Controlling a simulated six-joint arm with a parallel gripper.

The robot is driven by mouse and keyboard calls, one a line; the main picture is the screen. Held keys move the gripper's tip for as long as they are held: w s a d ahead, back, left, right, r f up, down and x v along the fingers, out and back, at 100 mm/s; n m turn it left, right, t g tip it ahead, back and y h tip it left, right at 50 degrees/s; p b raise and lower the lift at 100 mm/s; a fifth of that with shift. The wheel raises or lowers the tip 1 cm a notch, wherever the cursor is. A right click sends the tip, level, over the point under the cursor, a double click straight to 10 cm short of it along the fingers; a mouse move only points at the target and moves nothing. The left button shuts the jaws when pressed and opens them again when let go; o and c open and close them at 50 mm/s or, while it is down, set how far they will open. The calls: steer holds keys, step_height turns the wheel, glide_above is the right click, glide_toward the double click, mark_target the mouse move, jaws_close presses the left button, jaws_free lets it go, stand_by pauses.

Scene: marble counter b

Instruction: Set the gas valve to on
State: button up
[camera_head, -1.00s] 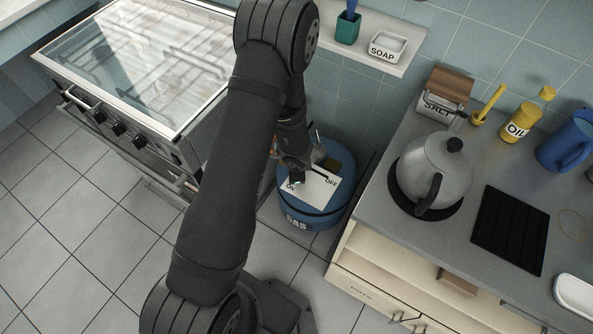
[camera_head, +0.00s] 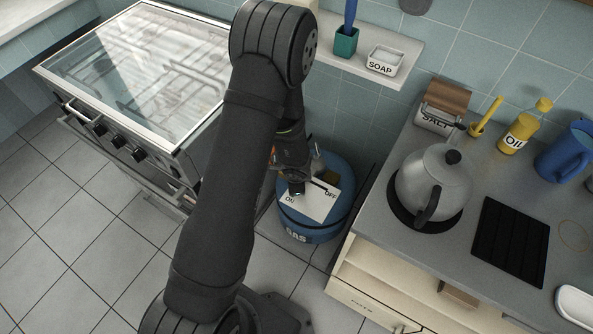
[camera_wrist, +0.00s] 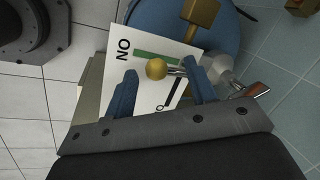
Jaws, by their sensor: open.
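The blue gas cylinder (camera_head: 310,228) stands on the floor between the oven and the counter. A white card (camera_head: 318,205) on its top reads ON at the left and OFF at the right. In the wrist view, the valve lever's brass ball knob (camera_wrist: 156,69) is between my two blue fingers, beside the green bar (camera_wrist: 150,53) near ON. Its metal rod runs right, partly hidden by the right finger. The black bar near OFF lies lower on the card (camera_wrist: 120,75). My gripper (camera_wrist: 160,73) is open around the knob, with gaps visible; it also shows over the card (camera_head: 297,188).
The oven (camera_head: 135,70) is at the left, and the counter (camera_head: 385,240) with a kettle (camera_head: 435,185) is close at the right. A wall shelf (camera_head: 400,75) with soap is behind. A brass block (camera_wrist: 203,12) is on the cylinder top beside the card.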

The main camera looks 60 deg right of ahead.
steer(key=v, duration=1.6)
steer(key=shift+c, duration=1.3)
steer(key=shift+s+d+f, duration=0.2)
steer(key=shift+d, duration=0.1)
steer(key=c, duration=0.3)
steer(key=s+d+f+y, duration=0.1)
steer(key=d, duration=0.1)
steer(key=s+d+f+m+y, duration=0.1)
steer(key=s+d, duration=0.1)
steer(key=s+d+f+m+y, duration=0.1)
steer(key=s+d+f, duration=0.1)
steer(key=shift+s+d+t, duration=0.1)
steer(key=shift+d+t, duration=0.2)
jaws_close()
steer(key=shift+m+y, duration=0.3)
steer(key=shift+m, duration=0.1)
steer(key=x, duration=0.9)
steer(key=shift+s+d+f, duration=0.15)
steer(key=shift+s+f, duration=0.05)
steer(key=shift+s, duration=0.1)
steer(key=w, duration=0.1)
steer(key=w+a+f, duration=0.1)
steer(key=shift+w+f, duration=0.3)
steer(key=shift+w, duration=0.05)
steer(key=shift+w+a+f, duration=0.15)
steer(key=shift+w+a, duration=0.05)
steer(key=shift+w, duration=0.35)
